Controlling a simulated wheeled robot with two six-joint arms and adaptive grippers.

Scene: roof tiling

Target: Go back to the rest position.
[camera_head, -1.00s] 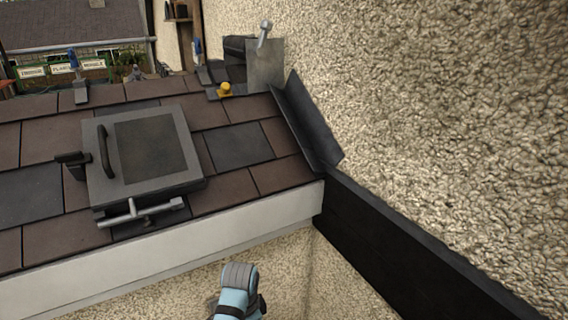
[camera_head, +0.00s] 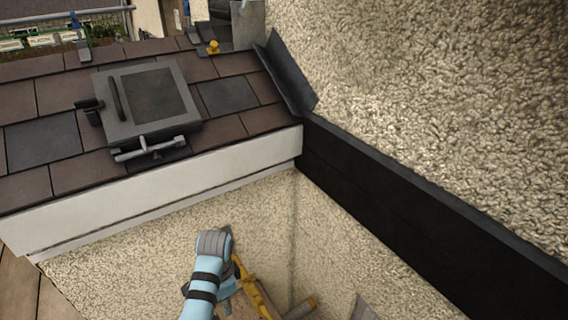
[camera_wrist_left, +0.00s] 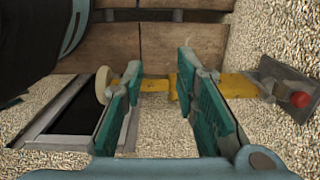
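My left arm, light blue with a grey joint and dark bands, shows low in the head view, below the roof edge and in front of the rough wall. Its gripper cannot be made out clearly there. In the left wrist view my left gripper (camera_wrist_left: 160,85) has its two teal fingers wide apart, with nothing held between them. A yellow bar (camera_wrist_left: 155,85) shows beyond the fingers, in front of wooden boards (camera_wrist_left: 185,48). My right gripper is in neither view.
The tiled roof (camera_head: 52,95) carries a grey roof hatch (camera_head: 120,132) with handles. A white fascia (camera_head: 150,182) edges it. A dark band (camera_head: 400,200) runs along the right-hand wall (camera_head: 430,90). Yellow parts (camera_head: 257,298) stand beside my left arm. A red-knobbed grey tool (camera_wrist_left: 285,88) lies at right.

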